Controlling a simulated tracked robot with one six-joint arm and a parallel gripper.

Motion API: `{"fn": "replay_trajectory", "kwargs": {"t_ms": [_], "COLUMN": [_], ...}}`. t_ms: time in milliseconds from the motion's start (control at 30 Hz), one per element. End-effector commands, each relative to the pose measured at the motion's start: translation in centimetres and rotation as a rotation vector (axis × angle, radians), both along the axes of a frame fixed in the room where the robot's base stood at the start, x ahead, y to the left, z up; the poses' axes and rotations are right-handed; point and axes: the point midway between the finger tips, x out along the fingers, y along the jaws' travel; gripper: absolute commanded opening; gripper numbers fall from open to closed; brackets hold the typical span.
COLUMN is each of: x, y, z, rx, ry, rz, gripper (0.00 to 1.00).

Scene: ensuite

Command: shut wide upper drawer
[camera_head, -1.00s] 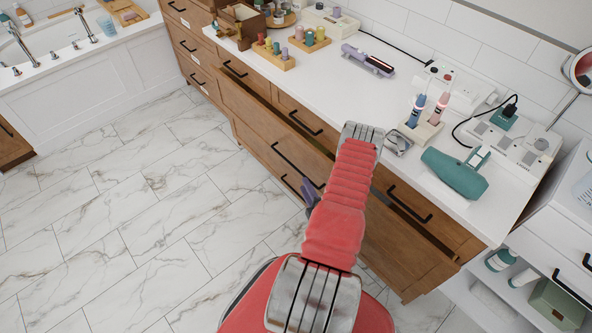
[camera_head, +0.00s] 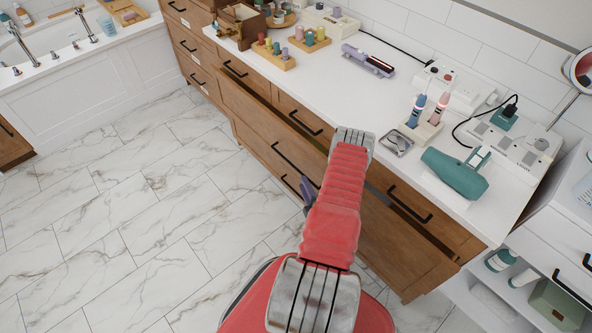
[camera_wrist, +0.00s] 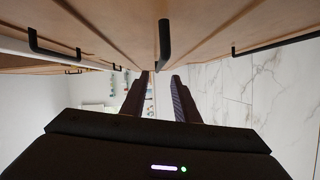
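The wide upper drawer (camera_head: 250,112) of the wooden cabinet is pulled out. Its front stands away from the cabinet, and a dark gap shows behind its top edge. A long black bar handle (camera_head: 287,158) is on its front, partly hidden behind my red arm. In the head view my gripper is mostly hidden by the arm, low in front of the drawer. In the wrist view my gripper (camera_wrist: 160,77) has two dark fingers apart with nothing between them. A black handle (camera_wrist: 164,45) on a wooden front appears close to the fingertips; I cannot tell whether they touch.
The white countertop (camera_head: 330,100) holds a teal hair dryer (camera_head: 455,173), a purple straightener (camera_head: 369,60), a metal dish (camera_head: 396,143) and wooden holders. Smaller closed drawers (camera_head: 300,115) lie just under the counter. The marble floor (camera_head: 150,220) on the left is clear.

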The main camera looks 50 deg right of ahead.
Motion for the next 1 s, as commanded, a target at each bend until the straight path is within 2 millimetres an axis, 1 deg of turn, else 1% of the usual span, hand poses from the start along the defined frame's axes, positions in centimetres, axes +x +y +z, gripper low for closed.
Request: {"fn": "replay_trajectory", "kwargs": {"t_ms": [33,100,500,700,1000], "x": [0.8,1.7,6.6,7.9,8.1], "y": [-0.4,-1.0,-4.5,-5.4,-5.6], "z": [0.0,0.0,-0.5,-0.7,-0.7], "rx": [-0.003,-0.002,-0.003,0.0,0.001], "ry": [0.0,-0.002,-0.001,0.0,0.001], "rz": [0.003,0.003,0.002,0.0,0.0], "gripper": [0.28,0.28,0.28,0.28,0.28]}}
